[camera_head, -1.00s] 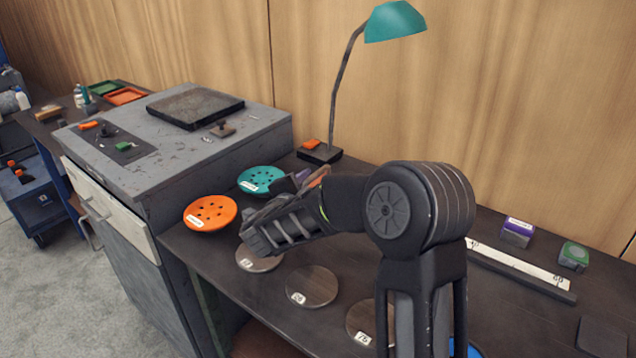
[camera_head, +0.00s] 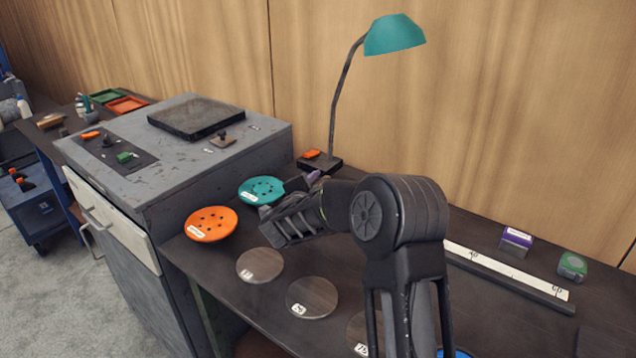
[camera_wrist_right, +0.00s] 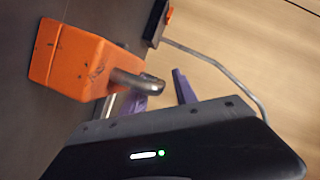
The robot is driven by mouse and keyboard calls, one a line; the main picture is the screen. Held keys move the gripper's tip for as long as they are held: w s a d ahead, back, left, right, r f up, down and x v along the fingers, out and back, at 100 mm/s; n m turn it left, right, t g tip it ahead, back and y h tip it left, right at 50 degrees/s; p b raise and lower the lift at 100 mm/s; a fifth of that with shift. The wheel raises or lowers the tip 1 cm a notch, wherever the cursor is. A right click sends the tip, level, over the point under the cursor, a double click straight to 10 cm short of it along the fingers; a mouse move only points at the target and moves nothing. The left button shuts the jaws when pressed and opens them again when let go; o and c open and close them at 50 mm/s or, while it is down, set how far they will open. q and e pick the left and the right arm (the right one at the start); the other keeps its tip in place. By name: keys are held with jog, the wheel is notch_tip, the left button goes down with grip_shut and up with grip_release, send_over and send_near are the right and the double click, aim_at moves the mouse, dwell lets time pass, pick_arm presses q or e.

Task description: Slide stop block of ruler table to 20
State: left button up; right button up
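The ruler (camera_head: 510,270) is a dark bar with a white scale along the right of the bench in the head view. Its left part is hidden behind my right arm. An orange block with a short metal lever, seemingly the stop block (camera_wrist_right: 75,62), shows at the left in the right wrist view. It cannot be made out in the head view. My right gripper (camera_head: 305,182) is past the ruler's visible part, near the teal dish. Its purple fingertips (camera_wrist_right: 160,96) look apart, close to the lever's end; the near one is partly hidden. My left gripper is not in view.
The teal dish (camera_head: 262,189) and orange dish (camera_head: 211,223) lie left of my gripper. A lamp (camera_head: 394,35) stands behind it. Round discs (camera_head: 312,297) lie in front. A purple box (camera_head: 516,241) and a green box (camera_head: 572,265) stand beyond the ruler.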

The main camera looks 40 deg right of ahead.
jog(key=shift+w+d, duration=0.1)
jog(key=shift+c, duration=0.3)
grip_shut()
dwell(1.1)
